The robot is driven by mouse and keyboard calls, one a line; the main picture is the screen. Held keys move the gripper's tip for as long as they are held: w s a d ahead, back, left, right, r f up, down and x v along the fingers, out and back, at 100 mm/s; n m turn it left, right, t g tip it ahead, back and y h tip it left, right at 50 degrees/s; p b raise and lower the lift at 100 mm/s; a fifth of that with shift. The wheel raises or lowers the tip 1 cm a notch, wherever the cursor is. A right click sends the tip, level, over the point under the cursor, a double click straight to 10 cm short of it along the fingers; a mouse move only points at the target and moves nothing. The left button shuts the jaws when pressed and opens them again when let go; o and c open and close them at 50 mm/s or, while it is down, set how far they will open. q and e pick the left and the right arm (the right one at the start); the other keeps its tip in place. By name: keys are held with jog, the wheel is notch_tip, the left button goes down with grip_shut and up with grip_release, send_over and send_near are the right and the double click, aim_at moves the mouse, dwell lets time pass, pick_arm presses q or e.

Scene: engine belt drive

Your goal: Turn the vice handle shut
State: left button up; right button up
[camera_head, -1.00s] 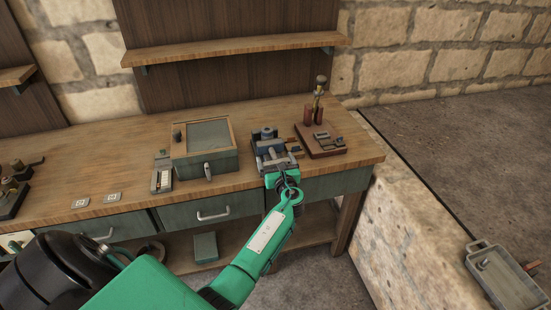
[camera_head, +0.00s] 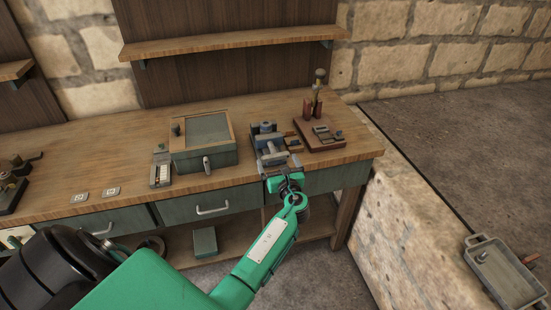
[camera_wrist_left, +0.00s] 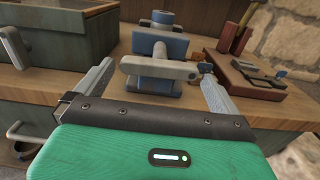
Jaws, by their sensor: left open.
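The vice (camera_head: 267,139) is a blue-grey block with a round top, fixed at the front edge of the workbench. In the left wrist view the vice (camera_wrist_left: 160,45) stands straight ahead, and its pale grey handle (camera_wrist_left: 158,67) lies roughly level across its front. My left gripper (camera_head: 285,175) is at the bench edge just in front of the vice. In the left wrist view its two fingers (camera_wrist_left: 156,85) are spread wide, one on each side of the handle, with nothing gripped. My right gripper is not in view.
A green box with a framed lid (camera_head: 203,160) stands left of the vice. A reddish-brown tool board (camera_head: 322,147) with small parts lies to the right. A shelf (camera_head: 230,45) hangs above. A grey tray (camera_head: 505,275) sits at lower right on the stone ledge.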

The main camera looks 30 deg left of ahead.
pick_arm(q)
jog(key=b+v, duration=0.1)
jog(key=v, duration=0.9)
jog(key=shift+w+a, duration=0.1)
jog(key=shift+w, duration=0.05)
jog(key=s+d+f+n+g+h, duration=0.1)
jog(key=d+f+h, duration=0.15)
jog(key=f, duration=0.75)
jog(key=s+d+f+n+h, duration=0.1)
jog(key=s+f+h, duration=0.15)
jog(key=f, duration=0.75)
jog(key=s+d+f+n+g+h, duration=0.25)
jog(key=s+f, duration=0.35)
jog(key=f, duration=0.4)
jog(key=s+d+f+n+g+h, duration=0.2)
jog(key=s+f+n+h, duration=0.15)
jog(key=s+f, duration=0.55)
jog(key=s+f+n+g+h, duration=0.1)
jog(key=s+f+n, duration=0.4)
jog(key=s, duration=0.6)
jog(key=s+f+n+g, duration=0.2)
jog(key=s+f+n, duration=0.3)
jog(key=s, duration=0.6)
jog(key=s+f+n+g+h, duration=0.1)
jog(key=s+f+n+g, duration=0.1)
jog(key=s+f+n, duration=0.3)
jog(key=s+f, duration=0.4)
jog(key=s, duration=0.3)
jog(key=shift+a+n+h, duration=0.3)
jog(key=shift+a+n, duration=0.1)
